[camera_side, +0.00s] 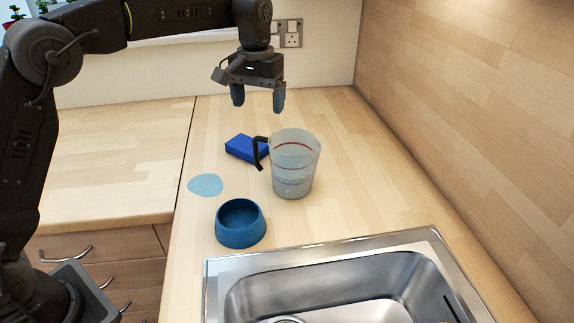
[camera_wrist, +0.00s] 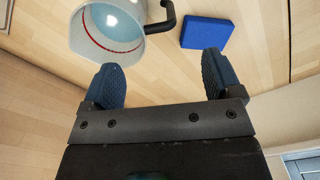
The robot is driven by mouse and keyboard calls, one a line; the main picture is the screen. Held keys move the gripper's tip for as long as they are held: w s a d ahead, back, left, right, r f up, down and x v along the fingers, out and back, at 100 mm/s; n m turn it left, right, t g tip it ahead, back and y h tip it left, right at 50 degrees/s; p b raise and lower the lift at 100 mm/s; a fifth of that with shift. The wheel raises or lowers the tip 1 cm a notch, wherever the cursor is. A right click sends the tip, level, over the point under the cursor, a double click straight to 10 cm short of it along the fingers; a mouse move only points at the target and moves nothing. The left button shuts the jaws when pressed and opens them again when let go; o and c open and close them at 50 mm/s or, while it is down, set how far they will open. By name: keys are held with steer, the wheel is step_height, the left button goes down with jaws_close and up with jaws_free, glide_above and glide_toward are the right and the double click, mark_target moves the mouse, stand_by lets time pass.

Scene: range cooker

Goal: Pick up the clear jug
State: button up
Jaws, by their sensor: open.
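The clear jug (camera_side: 294,166) stands upright on the wooden worktop, with red marking lines and a black handle on its left side. In the wrist view the jug (camera_wrist: 108,30) is at the top left, partly cut off by the frame edge, with its handle pointing right. My gripper (camera_side: 258,100) is above the worktop, behind and above the jug, pointing down. In the wrist view my gripper (camera_wrist: 160,72) has its two blue fingers spread apart with nothing between them. It is not touching the jug.
A blue box (camera_side: 246,148) lies just left of the jug, near its handle. A blue bowl (camera_side: 240,222) and a flat light-blue disc (camera_side: 205,185) are nearer and to the left. A steel sink (camera_side: 345,290) is at the front. A wooden wall (camera_side: 470,100) rises at the right.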

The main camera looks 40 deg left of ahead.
mark_target(260, 138)
step_height(260, 138, down, 7)
steer(key=shift+f, duration=0.1)
step_height(260, 138, down, 5)
steer(key=shift+w, duration=0.15)
stand_by(0.3)
steer(key=c, duration=1.4)
steer(key=shift+c, duration=0.2)
